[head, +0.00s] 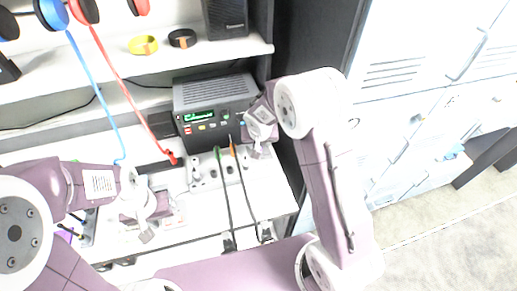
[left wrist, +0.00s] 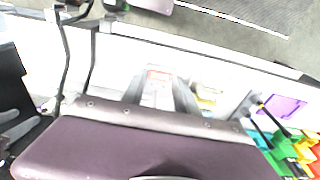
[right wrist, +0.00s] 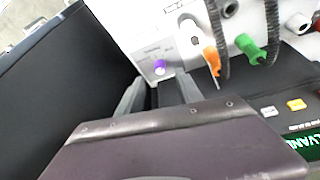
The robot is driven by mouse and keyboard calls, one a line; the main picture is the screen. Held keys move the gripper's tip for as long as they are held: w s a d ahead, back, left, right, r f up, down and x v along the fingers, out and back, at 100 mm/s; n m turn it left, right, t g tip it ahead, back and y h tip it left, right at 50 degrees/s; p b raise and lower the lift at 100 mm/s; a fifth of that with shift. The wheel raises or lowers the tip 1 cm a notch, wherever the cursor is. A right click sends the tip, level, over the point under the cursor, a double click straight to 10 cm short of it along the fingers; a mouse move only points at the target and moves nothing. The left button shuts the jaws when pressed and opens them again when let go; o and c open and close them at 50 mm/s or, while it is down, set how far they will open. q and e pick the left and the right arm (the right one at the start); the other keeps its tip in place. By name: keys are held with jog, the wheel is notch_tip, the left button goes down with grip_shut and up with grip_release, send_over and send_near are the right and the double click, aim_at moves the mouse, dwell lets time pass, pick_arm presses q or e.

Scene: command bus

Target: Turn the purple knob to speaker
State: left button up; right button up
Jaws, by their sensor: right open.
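The purple knob (right wrist: 160,66) shows in the right wrist view on a small white panel with printed labels. The labels are too small to read, so I cannot tell its setting. My right gripper (right wrist: 160,80) is open and empty, with its two fingers on either side of the line to the knob; I cannot tell how far off the knob is. In the head view my right gripper (head: 257,152) hangs beside the radio's right end, and I cannot make out the knob there. My left gripper (left wrist: 160,88) is open and empty over the white counter.
A grey radio (head: 213,98) with a green display stands on the counter (head: 270,200). Orange (right wrist: 213,60) and green (right wrist: 250,48) cable plugs sit close to the right gripper. A shelf (head: 110,75) with headsets runs above, and a dark wall (right wrist: 60,85) lies beside the knob panel.

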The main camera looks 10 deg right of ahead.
jog(key=x, duration=0.5)
jog(key=shift+w+f, duration=0.15)
jog(key=shift+f, duration=0.2)
grip_shut()
jog(key=shift+r, duration=0.1)
